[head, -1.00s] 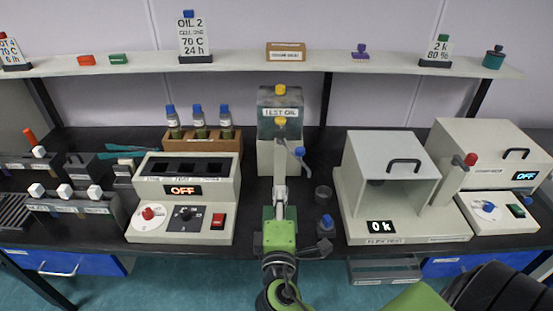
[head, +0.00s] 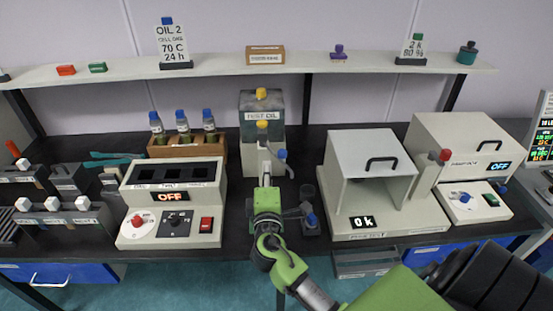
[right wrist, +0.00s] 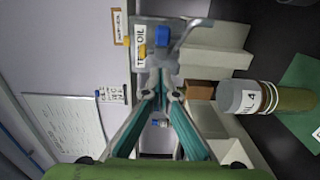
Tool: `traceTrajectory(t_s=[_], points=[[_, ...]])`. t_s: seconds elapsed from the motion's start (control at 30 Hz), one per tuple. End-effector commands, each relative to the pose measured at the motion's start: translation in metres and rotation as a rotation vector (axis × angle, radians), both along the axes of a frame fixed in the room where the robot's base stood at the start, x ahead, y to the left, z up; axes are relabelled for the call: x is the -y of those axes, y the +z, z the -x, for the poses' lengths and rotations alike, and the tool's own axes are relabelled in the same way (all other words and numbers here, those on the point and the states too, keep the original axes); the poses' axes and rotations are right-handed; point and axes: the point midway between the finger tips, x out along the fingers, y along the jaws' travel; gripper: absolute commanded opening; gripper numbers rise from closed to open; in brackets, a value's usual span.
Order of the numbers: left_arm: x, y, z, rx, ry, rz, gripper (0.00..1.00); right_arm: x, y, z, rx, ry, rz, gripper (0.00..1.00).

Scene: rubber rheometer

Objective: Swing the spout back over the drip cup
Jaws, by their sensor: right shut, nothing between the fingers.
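The test oil dispenser (head: 262,105) stands at the back centre of the bench, with a yellow knob on top and another at its front. The blue part also shows in the right wrist view (right wrist: 166,65). A small dark cup (head: 307,193) stands to the right and nearer the front; the spout is not over it. My right gripper (head: 264,170) is shut and empty, in front of the dispenser and left of the blue tip. Whether it touches the spout is unclear. My left gripper is out of view.
A heating block (head: 173,200) is to the left and a white chamber (head: 368,175) to the right. A wooden rack (head: 185,148) holds several oil bottles behind. A labelled bottle (right wrist: 255,98) is close in the right wrist view.

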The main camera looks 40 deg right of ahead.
Motion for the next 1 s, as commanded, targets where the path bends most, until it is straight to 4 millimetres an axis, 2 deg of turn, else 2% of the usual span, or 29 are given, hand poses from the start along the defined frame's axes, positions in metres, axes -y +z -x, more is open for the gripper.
traceTrajectory(t_s=[0.03,0.1,0.23,0.73,1.0], points=[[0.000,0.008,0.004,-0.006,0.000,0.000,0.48,0.011,0.004,0.000,-0.004,-0.003,0.006,0.00],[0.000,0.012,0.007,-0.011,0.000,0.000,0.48,0.020,0.003,-0.002,-0.004,-0.002,0.004,0.00],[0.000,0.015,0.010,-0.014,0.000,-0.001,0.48,0.031,0.001,-0.004,-0.003,-0.001,0.001,0.00],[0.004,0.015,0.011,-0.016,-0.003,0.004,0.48,0.037,-0.001,-0.004,-0.003,0.002,0.001,0.00],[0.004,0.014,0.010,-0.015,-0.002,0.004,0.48,0.049,-0.001,0.002,-0.002,0.044,0.002,0.00]])
